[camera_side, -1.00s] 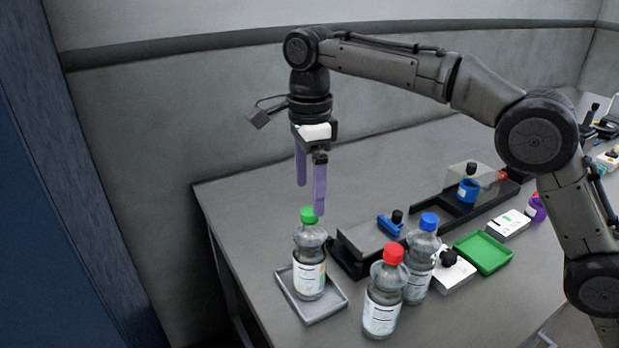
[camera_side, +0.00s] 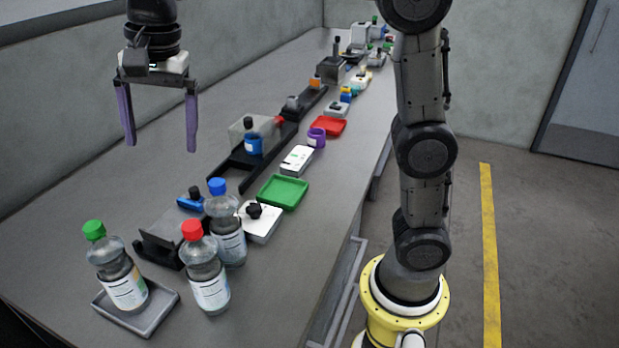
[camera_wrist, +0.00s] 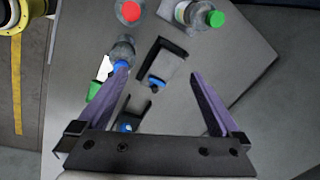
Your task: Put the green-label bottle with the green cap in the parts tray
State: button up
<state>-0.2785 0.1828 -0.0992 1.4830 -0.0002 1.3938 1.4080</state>
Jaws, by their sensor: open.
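The green-cap bottle (camera_side: 122,283) stands in the shallow grey tray (camera_side: 165,311) at the table's near left. Its label looks mostly white, with small coloured patches. In the wrist view it shows at the top (camera_wrist: 183,12), its green cap pointing right. My gripper (camera_side: 161,150) is open and empty, well above the table. It is clear of the bottle, and its two purple fingers hang apart; they also flank the middle of the wrist view (camera_wrist: 160,78).
A red-cap bottle (camera_side: 208,283) and a blue-cap bottle (camera_side: 227,238) stand right of the tray. Behind are a black fixture (camera_side: 160,252), a white box (camera_side: 262,228) and a green tray (camera_side: 283,192). Bare table lies left of the fixture.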

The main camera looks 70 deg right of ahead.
jog(key=s+d+f+n+t, duration=0.1)
jog(key=s+d+f+n, duration=0.2)
jog(key=s, duration=0.4)
jog(key=s+d+f+n+t, duration=0.1)
jog(key=s+d+f+n, duration=0.3)
jog(key=s, duration=0.4)
jog(key=s+d+f+n+t, duration=0.1)
jog(key=s+d+f+n, duration=0.2)
jog(key=s+n, duration=0.3)
jog(key=shift+s+d+f+t+h, duration=0.3)
jog(key=shift+s+d, duration=0.3)
jog(key=shift+s, duration=0.3)
